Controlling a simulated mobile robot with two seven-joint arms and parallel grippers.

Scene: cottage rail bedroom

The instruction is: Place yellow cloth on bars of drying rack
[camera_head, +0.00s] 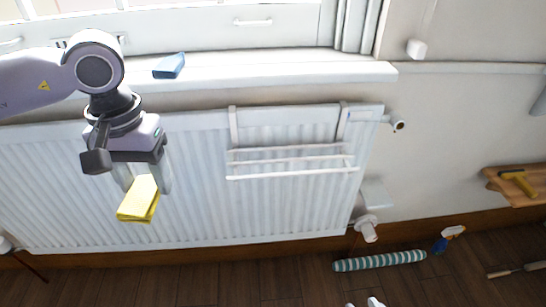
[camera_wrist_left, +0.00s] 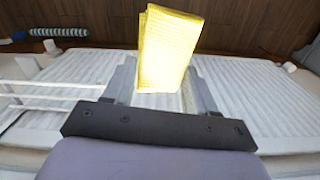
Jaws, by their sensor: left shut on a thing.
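The yellow cloth (camera_head: 139,199) is a folded block. My left gripper (camera_head: 145,180) is shut on it and holds it in the air in front of the radiator, left of the rack. In the left wrist view the cloth (camera_wrist_left: 168,50) sticks out between the fingers of my left gripper (camera_wrist_left: 163,85). The white drying rack (camera_head: 291,175) hangs by two hooks over the radiator's top, with its bars out in front and nothing on them. Its bars also show at the left in the left wrist view (camera_wrist_left: 60,97). My right gripper is not recognisable in either view.
The white radiator (camera_head: 195,210) stands under a windowsill (camera_head: 300,74) with a blue folded item (camera_head: 169,66) on it. A valve pipe (camera_head: 397,125) juts out at its right. A striped roll (camera_head: 380,261) and a spray bottle (camera_head: 449,238) lie on the floor. A wooden shelf (camera_head: 525,181) is at right.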

